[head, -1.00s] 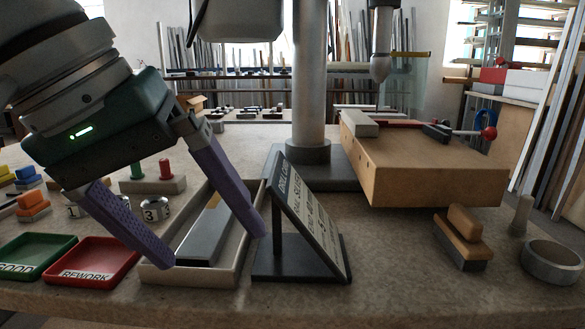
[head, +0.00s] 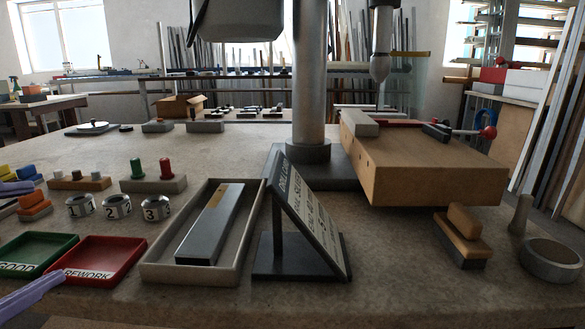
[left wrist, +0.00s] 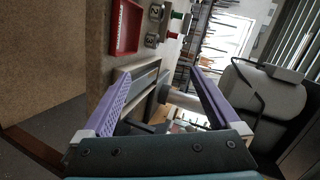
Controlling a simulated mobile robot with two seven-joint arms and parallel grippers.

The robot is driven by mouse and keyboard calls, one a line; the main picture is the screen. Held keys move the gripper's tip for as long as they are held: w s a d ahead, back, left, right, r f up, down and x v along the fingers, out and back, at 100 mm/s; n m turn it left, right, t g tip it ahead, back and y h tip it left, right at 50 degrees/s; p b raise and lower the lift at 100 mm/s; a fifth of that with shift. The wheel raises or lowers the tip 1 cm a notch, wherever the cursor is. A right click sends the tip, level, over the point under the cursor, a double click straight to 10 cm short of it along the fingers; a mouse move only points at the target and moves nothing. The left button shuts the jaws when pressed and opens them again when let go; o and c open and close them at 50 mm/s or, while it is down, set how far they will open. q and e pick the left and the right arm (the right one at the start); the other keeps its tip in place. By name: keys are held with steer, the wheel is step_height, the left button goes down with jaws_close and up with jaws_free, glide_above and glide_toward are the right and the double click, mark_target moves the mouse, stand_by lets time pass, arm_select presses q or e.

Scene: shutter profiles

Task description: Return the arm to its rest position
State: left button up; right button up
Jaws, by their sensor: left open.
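My left gripper (head: 47,230) is at the far left edge of the head view, with only its two purple fingers showing, spread apart. In the left wrist view the left gripper (left wrist: 162,73) is open with nothing between its fingers. A dark grey profile (head: 208,228) with a tan end lies in the pale tray (head: 190,277) on the bench, apart from the gripper. My right gripper is in neither view.
Green GOOD (head: 38,252) and red REWORK (head: 103,257) trays lie by the fingers, with numbered cylinders (head: 117,207) behind. A sign (head: 315,222) stands right of the pale tray. A wooden block (head: 425,165) and a drill column (head: 309,80) stand further right.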

arm_select(q)
steer(key=s+a+f+n+g+y, duration=0.1)
steer(key=s+a+f+n+g, duration=0.1)
steer(key=s+f+n+g, duration=0.45)
steer(key=s+a+f+n+g, duration=0.1)
steer(key=s+a+f+g, duration=0.2)
steer(key=s+f, duration=0.5)
steer(key=s+d+n+h, duration=0.3)
steer(key=s+d+n, duration=0.1)
steer(key=d, duration=0.7)
step_height(320, 180, up, 57)
steer(key=p, duration=5.6)
steer(key=shift+w+a+f+g, duration=0.15)
steer(key=shift+w+a+g, duration=0.1)
steer(key=shift+a+g, duration=0.15)
